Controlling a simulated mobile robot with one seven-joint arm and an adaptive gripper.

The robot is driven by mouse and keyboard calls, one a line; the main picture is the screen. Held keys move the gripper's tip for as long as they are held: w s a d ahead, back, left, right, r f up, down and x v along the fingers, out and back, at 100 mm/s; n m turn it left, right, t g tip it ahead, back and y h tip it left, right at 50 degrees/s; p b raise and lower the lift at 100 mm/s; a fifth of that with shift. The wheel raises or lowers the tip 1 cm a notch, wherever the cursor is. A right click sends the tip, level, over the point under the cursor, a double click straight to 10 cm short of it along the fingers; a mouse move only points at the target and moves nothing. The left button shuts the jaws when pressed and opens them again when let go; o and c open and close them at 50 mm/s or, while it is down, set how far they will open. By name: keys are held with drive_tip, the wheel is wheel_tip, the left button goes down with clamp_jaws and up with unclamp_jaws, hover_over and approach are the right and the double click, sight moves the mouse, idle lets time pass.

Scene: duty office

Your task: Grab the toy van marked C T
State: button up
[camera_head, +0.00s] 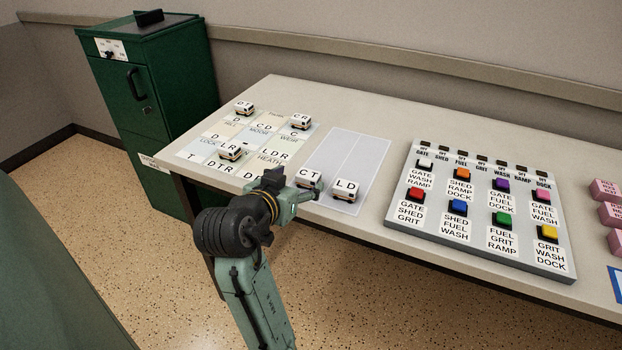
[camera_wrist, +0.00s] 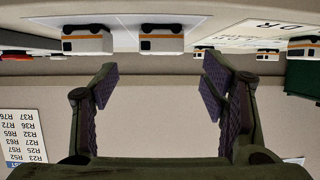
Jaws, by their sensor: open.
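The toy van marked C T (camera_head: 308,179) is white with a dark lower part and stands on the left part of a pale grey mat (camera_head: 352,150), near the table's front edge. The van marked L D (camera_head: 345,190) stands close to its right. My gripper (camera_head: 280,192) is just left of the C T van in the head view. In the wrist view my gripper (camera_wrist: 158,82) is open and empty, with a van (camera_wrist: 162,42) beyond the gap between its fingers and another van (camera_wrist: 88,42) to the left. Their roof letters cannot be read there.
A lettered board (camera_head: 200,152) with vans D T (camera_head: 244,108), C R (camera_head: 300,121) and L R (camera_head: 231,152) lies left. A button panel (camera_head: 483,258) and pink blocks (camera_head: 606,190) are right. A green cabinet (camera_head: 155,100) stands behind left.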

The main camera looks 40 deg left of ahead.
sight(307, 176)
drive_tip(key=shift+p+x, duration=0.75)
drive_tip(key=shift+x, duration=2.2)
drive_tip(key=shift+c, duration=0.6)
drive_tip(key=c, duration=1.1)
